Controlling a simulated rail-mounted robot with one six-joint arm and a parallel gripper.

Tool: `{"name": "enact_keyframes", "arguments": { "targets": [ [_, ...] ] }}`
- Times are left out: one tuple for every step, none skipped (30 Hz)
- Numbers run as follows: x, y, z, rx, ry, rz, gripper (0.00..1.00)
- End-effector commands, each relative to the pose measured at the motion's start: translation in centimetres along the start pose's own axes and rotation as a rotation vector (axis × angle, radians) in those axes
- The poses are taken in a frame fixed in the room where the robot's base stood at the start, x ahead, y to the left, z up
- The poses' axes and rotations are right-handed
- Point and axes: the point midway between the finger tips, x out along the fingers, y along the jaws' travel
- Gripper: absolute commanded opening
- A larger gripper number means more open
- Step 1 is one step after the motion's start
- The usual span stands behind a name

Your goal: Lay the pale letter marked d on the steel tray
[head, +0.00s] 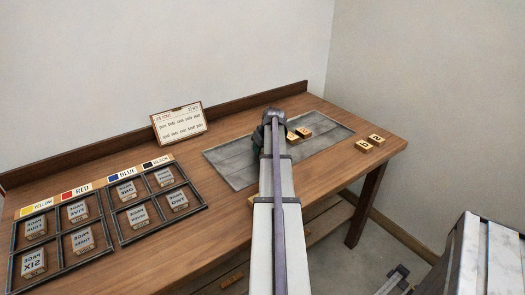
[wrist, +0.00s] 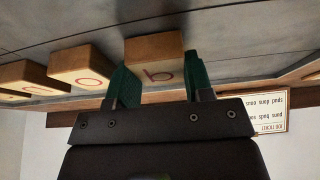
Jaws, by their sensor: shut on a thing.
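My gripper (wrist: 155,82) is shut on a pale letter block (wrist: 155,58), with its dark green fingers on either side. A reddish mark on its face looks like a b in the tilted wrist view; I cannot tell the letter for sure. The arm hides this block in the head view. My gripper (head: 272,118) is over the grey steel tray (head: 230,165). Two pale blocks lie on the tray just right of the gripper, one (head: 292,137) nearer and one (head: 304,132) farther. A block with a round letter (wrist: 85,66) is beside the held one. Whether the held block touches the tray is unclear.
Two more pale blocks (head: 363,145) (head: 376,138) lie on the table right of the tray. A job ticket (head: 179,124) stands behind the tray. Compartmented racks of labelled type (head: 110,218) fill the left. The tray's left and front right parts are bare.

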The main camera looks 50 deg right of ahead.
Motion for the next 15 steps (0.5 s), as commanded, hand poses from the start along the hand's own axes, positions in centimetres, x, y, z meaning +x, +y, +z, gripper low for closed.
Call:
{"name": "enact_keyframes", "arguments": {
  "targets": [
    [0.03, 0.00, 0.01, 0.000, 0.000, 0.000, 0.24],
    [0.16, 0.00, 0.06, 0.000, 0.000, 0.000, 0.24],
    [0.33, 0.00, 0.14, 0.000, 0.000, 0.000, 0.24],
    [0.42, 0.00, 0.17, 0.000, 0.000, 0.000, 0.24],
    [0.31, 0.00, 0.13, 0.000, 0.000, 0.000, 0.49],
    [0.25, 0.00, 0.10, 0.000, 0.000, 0.000, 0.53],
    [0.24, 0.00, 0.10, 0.000, 0.000, 0.000, 0.56],
    [0.24, 0.00, 0.10, 0.000, 0.000, 0.000, 0.59],
    [0.24, 0.00, 0.10, 0.000, 0.000, 0.000, 0.62],
    [0.24, 0.00, 0.10, 0.000, 0.000, 0.000, 0.65],
    [0.24, 0.00, 0.10, 0.000, 0.000, 0.000, 0.68],
    [0.24, 0.00, 0.10, 0.000, 0.000, 0.000, 0.72],
    [0.24, 0.00, 0.10, 0.000, 0.000, 0.000, 0.73],
    [0.24, 0.00, 0.10, 0.000, 0.000, 0.000, 0.73],
    [0.24, 0.00, 0.10, 0.000, 0.000, 0.000, 0.73]
  ]
}}
